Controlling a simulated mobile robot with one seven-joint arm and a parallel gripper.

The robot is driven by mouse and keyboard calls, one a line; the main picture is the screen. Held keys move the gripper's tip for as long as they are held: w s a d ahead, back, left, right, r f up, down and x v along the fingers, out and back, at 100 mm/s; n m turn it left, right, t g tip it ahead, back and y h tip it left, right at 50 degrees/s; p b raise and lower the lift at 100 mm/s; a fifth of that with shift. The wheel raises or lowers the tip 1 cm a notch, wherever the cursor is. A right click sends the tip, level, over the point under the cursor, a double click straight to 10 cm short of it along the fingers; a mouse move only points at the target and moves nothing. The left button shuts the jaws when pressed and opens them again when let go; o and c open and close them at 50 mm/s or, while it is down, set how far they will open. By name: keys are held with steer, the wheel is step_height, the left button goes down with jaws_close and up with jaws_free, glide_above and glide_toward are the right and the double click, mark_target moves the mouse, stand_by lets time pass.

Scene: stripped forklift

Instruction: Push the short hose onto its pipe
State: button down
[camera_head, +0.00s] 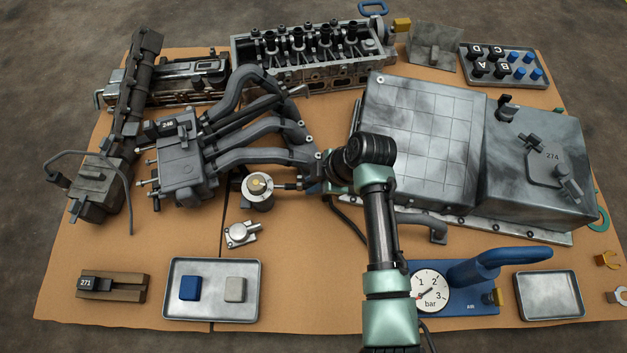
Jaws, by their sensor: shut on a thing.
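That piece lies level and points left at the round metal canister (258,194) with a brass-coloured centre. A short pipe stub (276,186) shows on the canister's right side. The hose end and the stub look in line and very close. At this size I cannot tell whether the hose is over the stub or only touching it. My fingers hide the hose's right end.
The grey manifold pipes (262,130) lie just above and left of my gripper. A large grey metal box (425,135) stands right. A blue pump with a gauge (431,291), a tray with two blocks (213,310) and a small metal fitting (242,234) lie in front.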

stand_by(0.5)
steer(key=shift+a+r+p, duration=0.15)
steer(key=shift+a+p, duration=0.7)
steer(key=shift+a, duration=0.3)
steer(key=c, duration=0.8)
jaws_free()
steer(key=shift+d, duration=0.1)
steer(key=shift+p+v, duration=4.5)
steer(key=shift+v, duration=1.8)
